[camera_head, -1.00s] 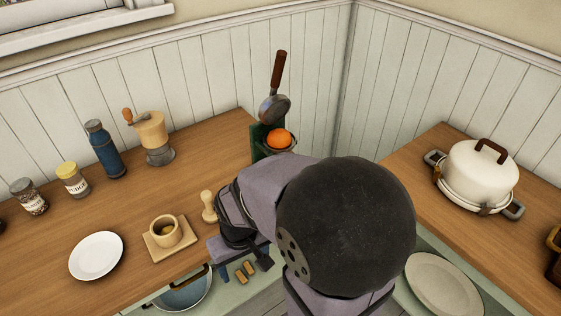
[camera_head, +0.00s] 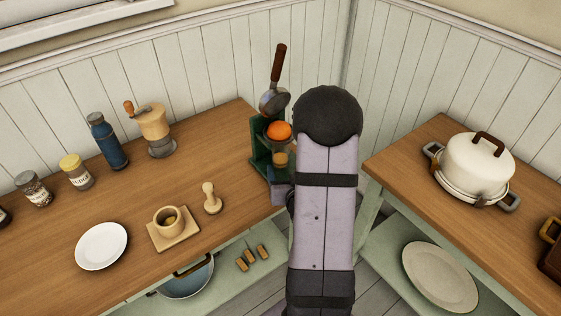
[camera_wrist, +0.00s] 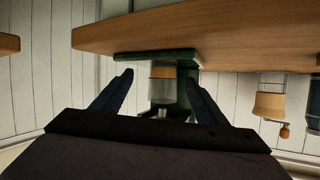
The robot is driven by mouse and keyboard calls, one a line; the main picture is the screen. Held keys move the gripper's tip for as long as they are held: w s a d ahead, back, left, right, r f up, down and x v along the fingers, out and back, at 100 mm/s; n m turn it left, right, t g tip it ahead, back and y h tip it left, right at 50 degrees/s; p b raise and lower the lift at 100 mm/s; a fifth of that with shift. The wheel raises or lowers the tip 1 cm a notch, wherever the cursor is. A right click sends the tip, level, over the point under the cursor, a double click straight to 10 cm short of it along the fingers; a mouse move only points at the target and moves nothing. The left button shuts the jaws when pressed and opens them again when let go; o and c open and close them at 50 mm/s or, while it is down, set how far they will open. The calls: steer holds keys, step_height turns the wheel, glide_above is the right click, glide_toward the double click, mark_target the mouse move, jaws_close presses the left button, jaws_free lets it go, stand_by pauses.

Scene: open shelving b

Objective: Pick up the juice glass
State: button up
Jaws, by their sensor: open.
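The juice glass (camera_head: 280,160) is a small clear glass with orange juice in its lower part. It stands on the base of the green juicer (camera_head: 258,150), below an orange (camera_head: 279,131). The wrist view is upside down; there the glass (camera_wrist: 162,90) shows upright on the juicer's base plate. My gripper (camera_wrist: 156,74) is open, with one dark finger on each side of the glass in the picture. The glass appears beyond the fingers, and I see no contact. In the head view my arm hides most of the gripper.
A wooden pestle-like tool (camera_head: 211,198), a cup (camera_head: 168,219) on a board and a white plate (camera_head: 101,246) stand left on the counter. A grinder (camera_head: 155,130) and blue bottle (camera_head: 107,142) are behind. A white pot (camera_head: 478,165) stands on the right counter.

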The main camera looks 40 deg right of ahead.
mark_target(283, 161)
steer(key=shift+d+f+n+t+b, duration=0.15)
steer(key=shift+f+n+t+b, duration=0.4)
steer(key=shift+t+b, duration=0.5)
steer(key=shift+s+r+n+t+h+b, duration=0.1)
steer(key=shift+r+n+t+h+b, duration=0.25)
steer(key=shift+t+b, duration=0.4)
steer(key=shift+s+r+t, duration=0.15)
steer(key=shift+r+t, duration=0.15)
steer(key=shift+t, duration=0.1)
steer(key=shift+w+d+r, duration=0.1)
steer(key=shift+w+d, duration=0.05)
steer(key=shift+w, duration=0.5)
steer(key=shift+a+p+x, duration=0.2)
steer(key=shift+p+x, duration=0.85)
steer(key=shift+x, duration=1.95)
steer(key=shift+r, duration=0.1)
steer(key=c, duration=1.2)
